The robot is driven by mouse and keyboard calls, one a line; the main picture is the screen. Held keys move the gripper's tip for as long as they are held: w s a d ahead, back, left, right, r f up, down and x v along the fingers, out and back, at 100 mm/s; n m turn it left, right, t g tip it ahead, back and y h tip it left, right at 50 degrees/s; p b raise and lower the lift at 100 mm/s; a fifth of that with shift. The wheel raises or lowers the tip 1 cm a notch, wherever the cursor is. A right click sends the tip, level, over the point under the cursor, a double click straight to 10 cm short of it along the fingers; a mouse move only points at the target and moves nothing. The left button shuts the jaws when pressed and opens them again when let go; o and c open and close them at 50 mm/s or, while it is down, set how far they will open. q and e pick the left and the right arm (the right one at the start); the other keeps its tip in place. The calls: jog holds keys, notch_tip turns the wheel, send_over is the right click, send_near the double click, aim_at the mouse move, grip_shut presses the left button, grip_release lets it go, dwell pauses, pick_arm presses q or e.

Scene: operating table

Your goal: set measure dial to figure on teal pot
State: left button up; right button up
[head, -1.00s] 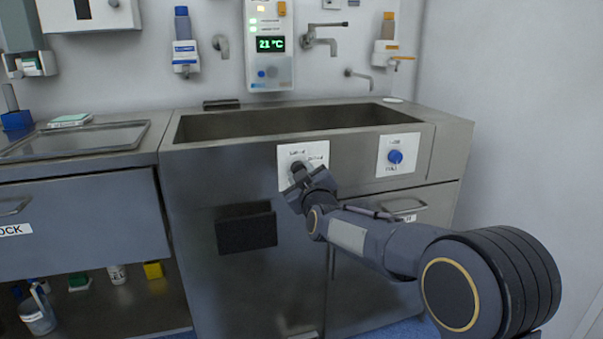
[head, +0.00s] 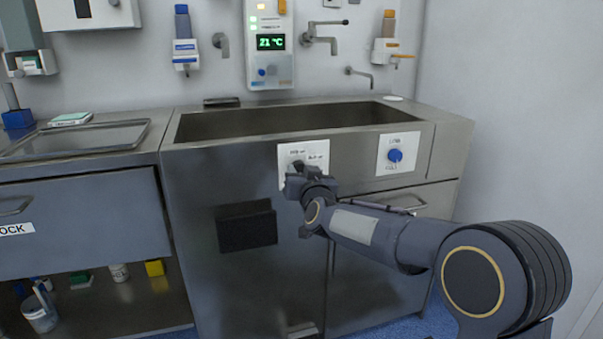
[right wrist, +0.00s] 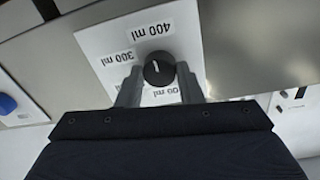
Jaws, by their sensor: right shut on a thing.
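The measure dial (right wrist: 158,70) is a round black knob with a white mark, on a white plate (right wrist: 95,42) on the sink front. In the right wrist view the plate reads upside down, with "400 ml" and "300 ml" legible and another label partly covered by a finger. My right gripper (right wrist: 160,76) is shut on the dial, one finger on each side. In the head view my right gripper (head: 294,178) hides most of the dial. A small teal-green item (head: 80,281) lies on the lower left shelf; I cannot tell whether it is the pot. My left gripper is not in view.
A blue knob (head: 395,156) sits on a second white plate to the right. The steel sink (head: 300,124) is above, with a display (head: 271,42) reading 21 °C on the wall. A black box (head: 246,228) juts from the front below the dial.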

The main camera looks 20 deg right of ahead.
jog(key=shift+f, duration=0.1)
dwell(0.4)
jog(key=o, duration=1)
jog(key=shift+s, duration=0.1)
jog(key=shift+s+a+p, duration=0.1)
jog(key=shift+s+p, duration=0.75)
jog(key=shift+s, duration=3)
